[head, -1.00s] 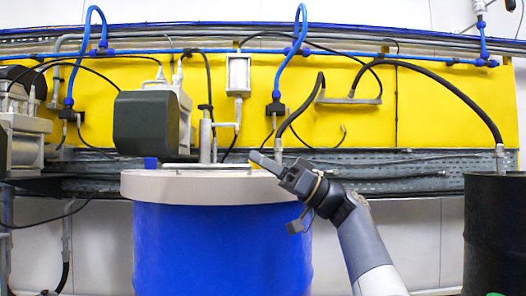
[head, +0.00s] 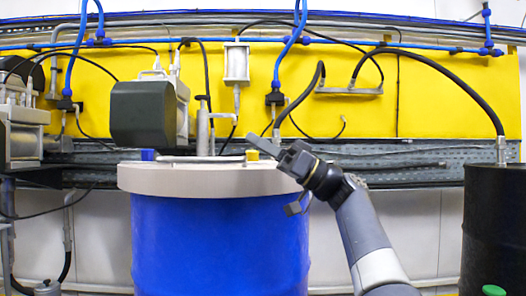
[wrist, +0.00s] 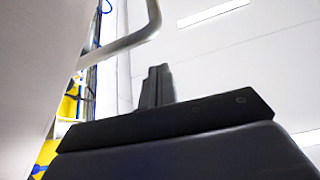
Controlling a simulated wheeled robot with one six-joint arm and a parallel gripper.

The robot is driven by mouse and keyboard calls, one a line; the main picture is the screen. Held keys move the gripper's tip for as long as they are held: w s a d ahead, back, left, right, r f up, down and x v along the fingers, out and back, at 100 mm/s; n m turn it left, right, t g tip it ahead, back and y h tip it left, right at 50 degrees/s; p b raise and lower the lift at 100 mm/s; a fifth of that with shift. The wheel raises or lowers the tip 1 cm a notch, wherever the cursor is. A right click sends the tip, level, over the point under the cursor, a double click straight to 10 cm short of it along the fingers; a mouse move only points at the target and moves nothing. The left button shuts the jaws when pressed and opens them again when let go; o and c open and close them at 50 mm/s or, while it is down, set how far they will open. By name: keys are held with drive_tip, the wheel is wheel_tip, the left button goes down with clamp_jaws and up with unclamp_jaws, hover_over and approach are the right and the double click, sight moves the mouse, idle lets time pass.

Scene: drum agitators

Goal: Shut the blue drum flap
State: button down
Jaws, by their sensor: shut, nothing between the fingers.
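The blue drum (head: 220,245) stands left of centre in the head view under a thick pale lid (head: 210,180). The flap is seen nearly edge-on and I cannot clearly tell its angle. A low metal bar (head: 200,158) lies along the lid top between a small blue block (head: 148,155) and a small yellow block (head: 252,155). My gripper (head: 262,140) is shut and empty, just above the lid's right part, pointing left. In the wrist view, my shut fingers (wrist: 155,88) are beside a pale slanted surface (wrist: 35,80) with a bent metal tube (wrist: 130,38); contact is unclear.
A dark motor (head: 142,113) and an upright metal pipe (head: 204,130) stand behind the lid. Blue and black hoses hang before a yellow wall panel (head: 440,100). A black drum (head: 492,230) stands at the far right. Space right of my gripper is open.

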drive_tip(key=v, duration=0.9)
drive_tip(key=shift+w+d, duration=0.2)
drive_tip(key=shift+d, duration=0.4)
drive_tip(key=shift+a+r, duration=0.1)
drive_tip(key=shift+r, duration=0.1)
drive_tip(key=a+r+b, duration=0.1)
drive_tip(key=a+b, duration=0.1)
drive_tip(key=a, duration=0.7)
drive_tip(key=shift+w+a, duration=0.15)
drive_tip(key=shift+w, duration=0.05)
drive_tip(key=shift+r, duration=0.1)
